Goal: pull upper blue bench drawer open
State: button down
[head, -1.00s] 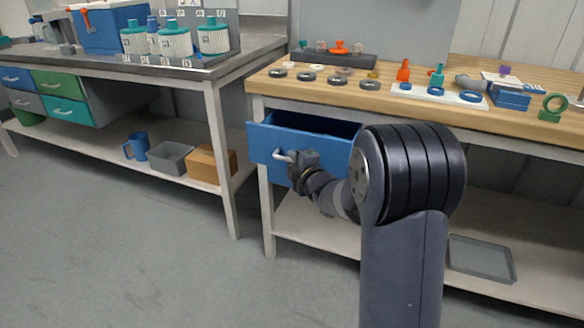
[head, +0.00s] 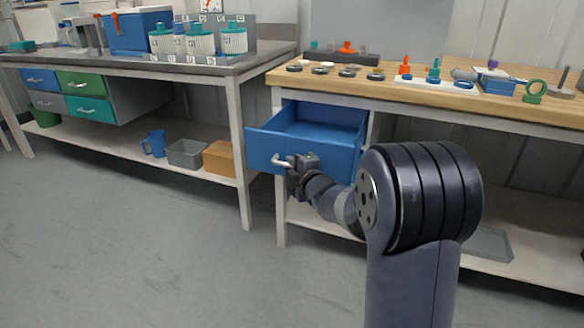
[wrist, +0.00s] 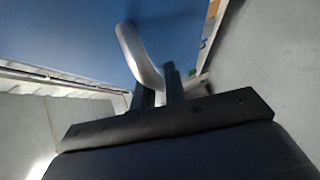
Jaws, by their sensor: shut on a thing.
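The upper blue bench drawer (head: 348,152) hangs well out from under the wooden bench top, and its empty-looking inside shows. Its pale handle (head: 279,161) is on the front face. My gripper (head: 290,163) is at the handle and shut on it. In the wrist view the curved handle (wrist: 137,58) runs down between the two dark fingers of my gripper (wrist: 157,88), with the blue drawer front (wrist: 75,30) behind it. The far end of the handle is hidden by my gripper in the head view.
The wooden bench top (head: 300,78) carries rings and small orange and teal parts. A grey tray (head: 487,244) lies on the lower shelf. The left bench (head: 235,68) stands close by, with a blue mug (head: 155,143) and bins below. The floor in front is clear.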

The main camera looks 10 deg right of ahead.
jog(key=c, duration=1.7)
grip_release()
jog(key=shift+s, duration=0.1)
jog(key=shift+p+v, duration=1.1)
jog(key=shift+v, duration=4.2)
jog(key=shift+d, duration=0.1)
